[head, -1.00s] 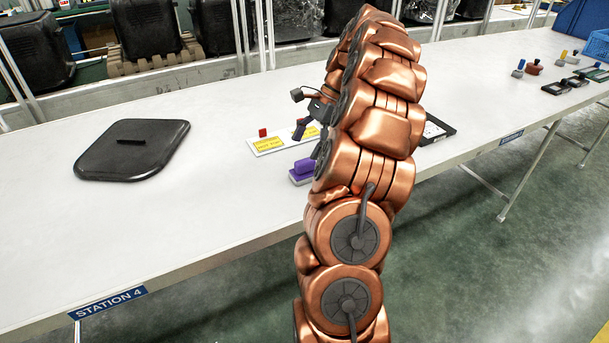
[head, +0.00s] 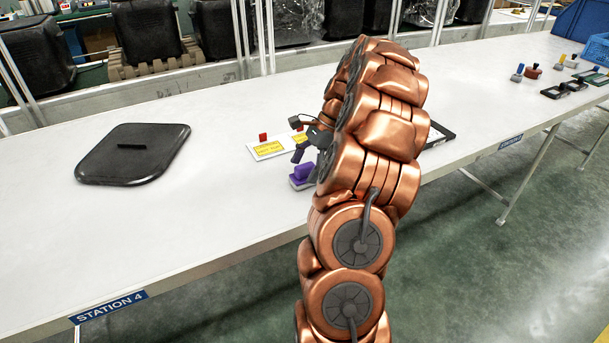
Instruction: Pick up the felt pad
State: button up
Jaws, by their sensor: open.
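A purple block on a grey base, which looks like the felt pad (head: 303,173), sits near the front edge of the white table. My gripper (head: 299,156) is just above and behind it in the picture, with its dark fingers pointing down. It is open and holds nothing. My arm hides part of the gripper and the pad's right side. I cannot tell whether the fingers touch the pad.
A white board with yellow labels and a red piece (head: 268,146) lies behind the gripper. A large black lid (head: 133,153) lies at left. A dark frame (head: 440,133) is partly hidden behind my arm. Small handled tools (head: 532,72) stand at far right.

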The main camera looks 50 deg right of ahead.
jog(key=shift+x, duration=1.3)
jog(key=shift+c, duration=0.3)
jog(key=c, duration=1.2)
